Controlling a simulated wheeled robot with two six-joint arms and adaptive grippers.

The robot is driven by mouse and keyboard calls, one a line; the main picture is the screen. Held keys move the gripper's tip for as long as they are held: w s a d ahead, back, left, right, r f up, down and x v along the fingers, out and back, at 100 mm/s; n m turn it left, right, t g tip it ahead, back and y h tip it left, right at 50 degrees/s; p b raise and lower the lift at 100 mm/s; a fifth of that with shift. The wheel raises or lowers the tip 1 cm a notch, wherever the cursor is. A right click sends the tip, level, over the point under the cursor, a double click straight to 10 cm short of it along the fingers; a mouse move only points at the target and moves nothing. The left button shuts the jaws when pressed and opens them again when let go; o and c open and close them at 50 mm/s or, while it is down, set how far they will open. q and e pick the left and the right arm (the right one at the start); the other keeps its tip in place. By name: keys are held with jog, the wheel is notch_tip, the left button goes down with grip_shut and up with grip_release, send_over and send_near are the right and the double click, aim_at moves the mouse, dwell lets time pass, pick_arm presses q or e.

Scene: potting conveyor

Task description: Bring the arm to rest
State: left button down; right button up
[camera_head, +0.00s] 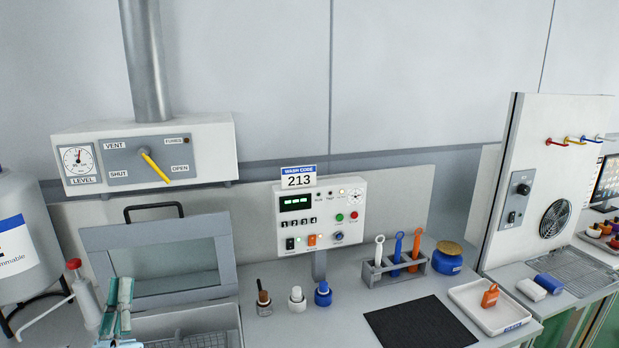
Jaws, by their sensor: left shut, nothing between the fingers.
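My left gripper (119,288) shows at the lower left, its teal fingers upright and shut with nothing between them. It is in front of the grey-framed windowed lid (215,222) and just right of a white bottle with a red top (87,300). The lower part of my left arm is cut off by the bottom edge. My right gripper is not in view.
A basin (237,322) lies below the lid. Three small bottles (297,300) stand right of it, then a tool rack (372,277), a blue jar (447,262), a black mat (420,325) and a white tray (470,300). A control panel (345,240) stands behind.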

pick_arm(q)
jog(key=w+d+f+m+g+h, duration=0.2)
jog(key=d+f+m+g+h, duration=0.4)
jog(key=f, duration=0.5)
jog(key=s+d+f+m+g, duration=0.1)
jog(key=s+d+f+g, duration=0.25)
jog(key=f, duration=0.25)
jog(key=s+d+f+m+g, duration=0.1)
jog(key=s+d+f+g, duration=0.15)
jog(key=s+f, duration=0.2)
jog(key=s+a+f+m+g+y, duration=0.1)
jog(key=s+f+g, duration=0.45)
jog(key=s, duration=0.55)
jog(key=s+a+f+m+g+y, duration=0.15)
jog(key=s+f+g, duration=0.35)
jog(key=s, duration=0.6)
notch_tip(320, 180, down, 17)
jog(key=s+a+n+g, duration=0.1)
jog(key=g, duration=0.1)
jog(key=s+f+g, duration=0.1)
jog(key=s+f, duration=1.3)
jog(key=shift+s+a, duration=0.3)
jog(key=shift+a, duration=0.1)
jog(key=shift+n, duration=0.25)
